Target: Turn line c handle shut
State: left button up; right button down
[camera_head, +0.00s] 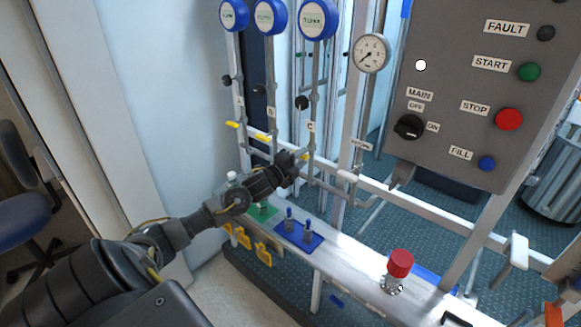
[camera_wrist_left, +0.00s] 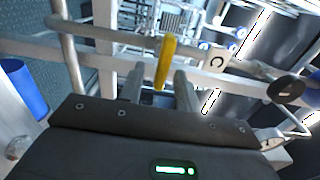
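The line C handle is a yellow lever (camera_wrist_left: 166,62) in the left wrist view, beside a white label with a C (camera_wrist_left: 216,60). In the head view, only a little yellow of the line C handle (camera_head: 305,157) shows at my gripper's tip, below the C label on its pipe. My left gripper (camera_head: 297,162) reaches this handle. In the left wrist view, its two fingers (camera_wrist_left: 160,83) stand apart with the lever's near end between them. A gap shows on each side, so the gripper looks open around it. My right gripper is not in view.
Yellow handles of line A (camera_head: 233,124) and line B (camera_head: 263,137) are left of my gripper. A grey control panel (camera_head: 465,90) stands right. Below lies a bench with a blue tray (camera_head: 298,238) and a red-topped fitting (camera_head: 400,263). A gauge (camera_head: 371,53) is above right.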

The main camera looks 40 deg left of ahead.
pick_arm(q)
jog(key=s+b, duration=0.1)
jog(key=s, duration=0.8)
jog(key=shift+d+b, duration=0.15)
jog(key=shift+b, duration=0.15)
